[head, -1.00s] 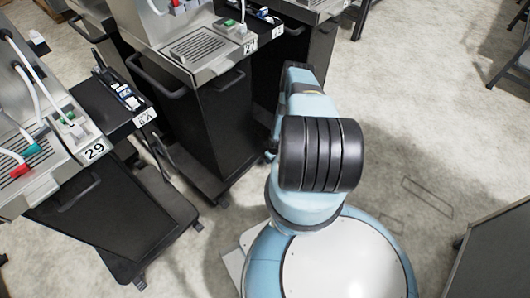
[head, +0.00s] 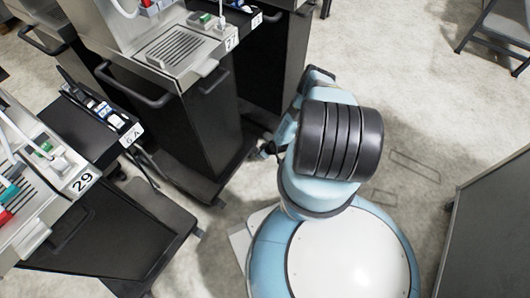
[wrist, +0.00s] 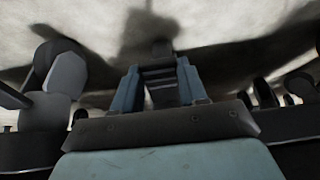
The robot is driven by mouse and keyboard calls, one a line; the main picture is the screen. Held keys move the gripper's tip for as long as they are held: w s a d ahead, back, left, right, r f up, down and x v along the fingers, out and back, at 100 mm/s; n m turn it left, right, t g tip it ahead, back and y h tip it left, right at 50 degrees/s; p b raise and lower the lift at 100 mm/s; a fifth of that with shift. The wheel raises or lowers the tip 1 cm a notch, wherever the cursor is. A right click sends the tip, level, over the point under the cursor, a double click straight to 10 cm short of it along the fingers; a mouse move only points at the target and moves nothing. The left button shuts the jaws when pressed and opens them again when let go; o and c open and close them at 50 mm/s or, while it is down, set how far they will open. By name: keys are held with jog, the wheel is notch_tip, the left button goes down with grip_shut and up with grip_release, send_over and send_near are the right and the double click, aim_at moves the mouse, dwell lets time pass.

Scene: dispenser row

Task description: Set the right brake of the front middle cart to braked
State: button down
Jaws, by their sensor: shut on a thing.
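The middle cart of the near row (head: 190,135), labelled 27, is a dark cabinet on a wheeled base. My gripper is low beside the right side of its base; in the head view my arm mostly hides it. In the wrist view my gripper (wrist: 158,80) has its two blue fingers closed on a dark stepped piece (wrist: 160,52) just above the floor. I cannot tell clearly whether this piece is the right brake, nor its setting. A caster with a grey housing (wrist: 66,75) stands to the left in the wrist view, apart from the fingers.
Cart 29 (head: 110,235) stands at the left, with a dark side shelf (head: 80,125) between it and cart 27. Another dark cart (head: 275,70) is behind. More casters (wrist: 268,92) show at right in the wrist view. Floor (head: 400,110) is clear right of my arm.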

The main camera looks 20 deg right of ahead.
jog(key=shift+s+d+f, duration=0.1)
jog(key=shift+d, duration=0.2)
jog(key=c, duration=1)
grip_release()
jog(key=o, duration=0.4)
jog(key=shift+a, duration=0.2)
jog(key=v, duration=1.3)
jog(key=shift+s+d+r, duration=0.2)
jog(key=shift+r, duration=0.05)
